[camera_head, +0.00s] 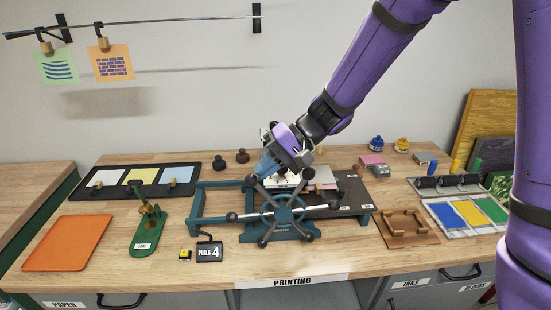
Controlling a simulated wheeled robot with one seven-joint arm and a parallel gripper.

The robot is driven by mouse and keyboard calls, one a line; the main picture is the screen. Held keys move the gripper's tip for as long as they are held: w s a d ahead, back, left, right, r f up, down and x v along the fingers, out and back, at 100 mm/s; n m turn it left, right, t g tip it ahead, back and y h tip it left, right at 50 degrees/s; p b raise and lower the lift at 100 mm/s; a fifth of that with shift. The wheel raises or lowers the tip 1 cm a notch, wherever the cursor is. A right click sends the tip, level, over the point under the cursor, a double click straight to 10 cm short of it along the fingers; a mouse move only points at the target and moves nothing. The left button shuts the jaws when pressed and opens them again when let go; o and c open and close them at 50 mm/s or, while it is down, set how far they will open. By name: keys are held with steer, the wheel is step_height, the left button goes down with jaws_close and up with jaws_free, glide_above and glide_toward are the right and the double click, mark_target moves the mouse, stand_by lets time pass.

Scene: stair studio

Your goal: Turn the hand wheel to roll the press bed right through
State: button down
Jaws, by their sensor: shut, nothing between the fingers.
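The hand wheel (282,208) stands at the front of the teal press, with several dark-knobbed spokes around its hub. The press frame (207,199) reaches out to the left of the wheel. The dark press bed (354,195) lies mostly to the right of the wheel. My gripper (267,168) is shut and empty, just above the wheel's upper left knob. I cannot tell whether it touches the knob. My wrist hides part of the press behind the wheel.
An orange tray (68,243), a green stand (148,228) and a "PULLS 4" sign (209,250) stand left of the wheel. A brown wooden board (407,229) and an ink tray (467,214) lie to the right. The table's front strip is mostly clear.

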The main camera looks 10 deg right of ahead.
mark_target(229, 217)
steer(key=shift+a, duration=0.15)
stand_by(0.3)
steer(key=shift+a+f+h, duration=0.25)
steer(key=shift+a+h, duration=0.2)
steer(key=shift+a, duration=0.05)
steer(key=shift+a+f+h, duration=0.2)
steer(key=shift+a+h, duration=0.25)
steer(key=shift+a, duration=0.05)
steer(key=a+f+h, duration=0.2)
steer(key=h, duration=0.1)
steer(key=a+f+h, duration=0.3)
steer(key=shift+a+m, duration=0.15)
steer(key=shift+m, duration=0.15)
steer(key=f+h, duration=0.2)
steer(key=a+f+h, duration=0.1)
steer(key=f+h, duration=0.2)
steer(key=f, duration=0.1)
steer(key=shift+w+a+f+m+h, duration=0.1)
steer(key=shift+a+f+m+h, duration=0.1)
steer(key=shift+a+m+h, duration=0.15)
steer(key=shift+f+h, duration=1.15)
steer(key=shift+d, duration=0.1)
steer(key=shift+r, duration=0.1)
